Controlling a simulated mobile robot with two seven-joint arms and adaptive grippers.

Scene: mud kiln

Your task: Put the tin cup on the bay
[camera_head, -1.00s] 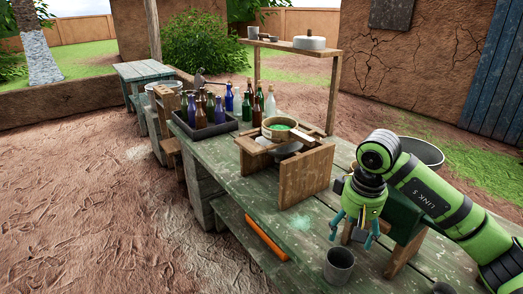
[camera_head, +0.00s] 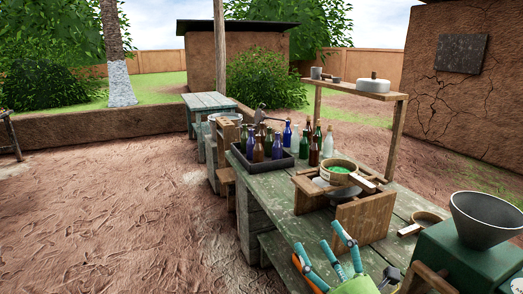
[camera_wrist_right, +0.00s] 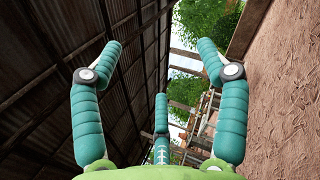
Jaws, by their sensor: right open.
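A small grey cup-like vessel (camera_head: 317,73) stands on the raised wooden shelf (camera_head: 365,91) in the head view. The larger tin cup seen earlier near the front of the workbench is not in view now. My right gripper (camera_head: 318,240) is at the bottom of the head view, with its teal fingers pointing up and spread. The right wrist view shows the same gripper (camera_wrist_right: 160,50) open, with nothing between its fingers. I cannot tell which place is the bay. My left gripper is not in view.
The green worn workbench (camera_head: 268,189) holds a dark tray (camera_head: 252,168) of several bottles. A wooden stand (camera_head: 363,217) carries a sieve-like pan with green powder (camera_head: 338,169). A green machine with a grey funnel (camera_head: 487,220) stands at the right. Open dirt ground lies left.

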